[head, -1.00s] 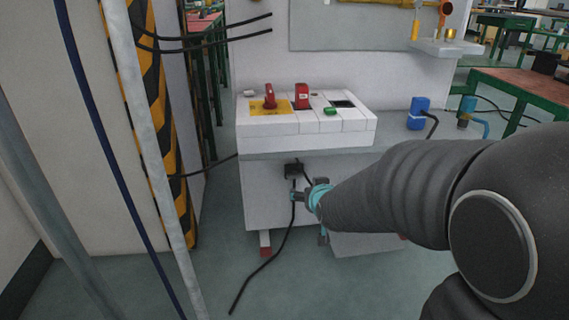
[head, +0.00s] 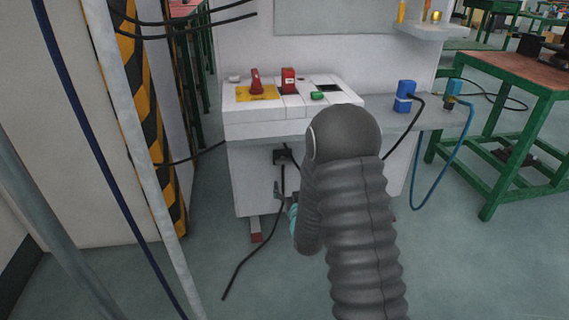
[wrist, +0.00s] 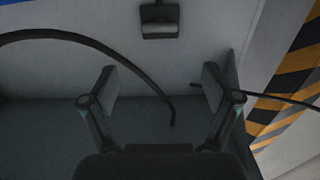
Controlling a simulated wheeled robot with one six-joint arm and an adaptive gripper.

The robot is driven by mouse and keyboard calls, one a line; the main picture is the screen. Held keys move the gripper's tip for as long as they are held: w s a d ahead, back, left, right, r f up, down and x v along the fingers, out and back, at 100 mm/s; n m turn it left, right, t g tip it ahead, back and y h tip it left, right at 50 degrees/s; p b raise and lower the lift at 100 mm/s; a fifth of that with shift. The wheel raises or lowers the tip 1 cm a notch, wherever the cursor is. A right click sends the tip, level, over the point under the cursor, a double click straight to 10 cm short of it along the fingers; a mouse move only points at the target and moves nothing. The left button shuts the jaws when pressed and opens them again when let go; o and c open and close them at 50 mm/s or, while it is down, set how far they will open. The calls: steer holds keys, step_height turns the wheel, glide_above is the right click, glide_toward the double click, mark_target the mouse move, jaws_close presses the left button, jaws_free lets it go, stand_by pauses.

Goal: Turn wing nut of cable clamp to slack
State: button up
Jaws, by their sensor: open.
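A small dark block on the cabinet front (head: 283,157), which looks like the cable clamp, sits below the worktop in the head view. It also seems to show at the top of the wrist view (wrist: 160,20), beyond my fingers. I cannot make out its wing nut. A black cable (head: 262,249) hangs from near the block down to the floor. My gripper (wrist: 158,85) is open and empty, its two fingers apart with the cable visible beyond them. In the head view it is mostly hidden behind my arm, in front of the cabinet.
The white panel (head: 245,122) with red and green switches stands on the worktop above. A blue plug (head: 404,97) sits to its right. A yellow-black striped post (head: 145,130) stands at left. A green table (head: 515,75) is at right. The floor at lower left is largely open.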

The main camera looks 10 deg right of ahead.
mark_target(284, 162)
steer(key=w, duration=1.2)
steer(key=shift+w, duration=0.35)
steer(key=shift+c, duration=0.2)
steer(key=c, duration=1.1)
